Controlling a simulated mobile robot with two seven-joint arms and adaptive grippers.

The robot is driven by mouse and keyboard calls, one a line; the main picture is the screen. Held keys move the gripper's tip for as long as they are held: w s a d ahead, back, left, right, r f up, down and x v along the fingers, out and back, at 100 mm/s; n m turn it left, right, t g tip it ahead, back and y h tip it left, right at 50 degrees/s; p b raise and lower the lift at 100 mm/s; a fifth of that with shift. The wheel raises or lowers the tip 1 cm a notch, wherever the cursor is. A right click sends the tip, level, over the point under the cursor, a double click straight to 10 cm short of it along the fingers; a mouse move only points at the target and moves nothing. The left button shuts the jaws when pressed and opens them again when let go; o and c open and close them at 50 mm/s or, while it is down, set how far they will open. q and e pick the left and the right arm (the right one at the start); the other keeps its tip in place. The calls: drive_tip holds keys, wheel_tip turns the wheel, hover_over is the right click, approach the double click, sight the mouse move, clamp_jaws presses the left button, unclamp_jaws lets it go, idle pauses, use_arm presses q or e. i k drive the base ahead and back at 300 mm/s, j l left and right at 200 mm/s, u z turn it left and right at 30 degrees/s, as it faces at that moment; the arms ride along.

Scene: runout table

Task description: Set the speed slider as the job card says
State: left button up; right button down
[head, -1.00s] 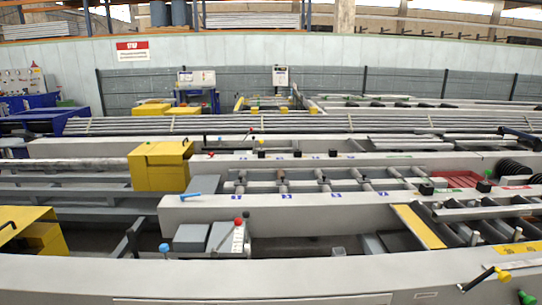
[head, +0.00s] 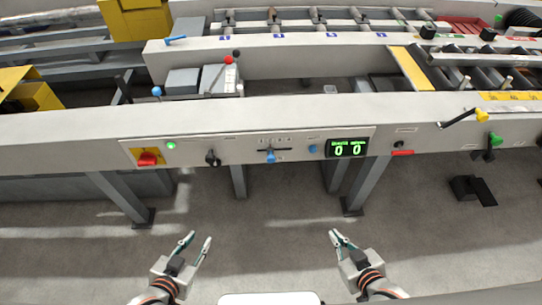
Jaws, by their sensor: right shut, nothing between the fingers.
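The speed slider seems to be the blue knob (head: 270,156) in a short horizontal slot on the white front panel (head: 205,158). It sits near the middle of the slot, below small marks too small to read. A display (head: 346,148) to its right shows green zeros. No job card is recognisable in the head view. My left gripper (head: 199,238) is open and empty, below and left of the slider, apart from the panel. My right gripper (head: 339,236) is shut and empty, below and right of the slider, also apart from the panel.
The panel also holds a red switch on yellow (head: 147,158), a green lamp (head: 171,145), a black knob (head: 212,158) and a blue button (head: 312,149). A yellow-tipped lever (head: 481,116) sticks out at right. A black pedal (head: 472,190) lies on the floor.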

sight(270, 158)
drive_tip(key=l+z, duration=0.15)
drive_tip(key=z, duration=0.35)
drive_tip(key=l+z, duration=0.1)
drive_tip(key=z, duration=0.35)
drive_tip(key=l+z, duration=0.15)
drive_tip(key=z, duration=0.35)
drive_tip(key=l+z, duration=0.1)
drive_tip(key=z, duration=0.4)
drive_tip(key=i+u, duration=0.1)
drive_tip(key=u, duration=2.05)
drive_tip(key=k+l+z, duration=0.4)
drive_tip(key=l, duration=0.2)
drive_tip(key=l+z, duration=0.2)
drive_tip(key=l, duration=0.15)
